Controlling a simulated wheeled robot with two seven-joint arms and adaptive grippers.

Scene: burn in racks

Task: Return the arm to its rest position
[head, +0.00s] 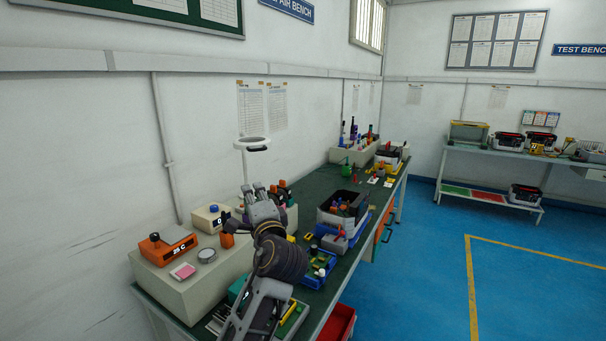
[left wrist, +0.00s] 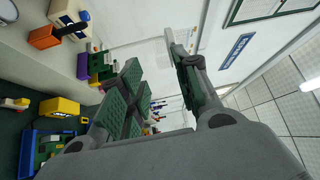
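My left gripper (head: 260,192) is raised over the near part of the green-topped bench (head: 316,183) in the head view, with its fingers pointing up and away. In the left wrist view the two fingers of my left gripper (left wrist: 155,62) stand apart with nothing between them. The gripper is open and empty. My left arm hides part of the bench behind it. My right gripper is in neither view.
An orange unit reading 25 C (head: 167,246) stands on a beige shelf box (head: 188,288) left of my arm. A grey bin (head: 340,212) and a blue tray (head: 318,274) lie to its right. A red bin (head: 338,323) is below the bench edge. The blue floor (head: 420,270) is clear.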

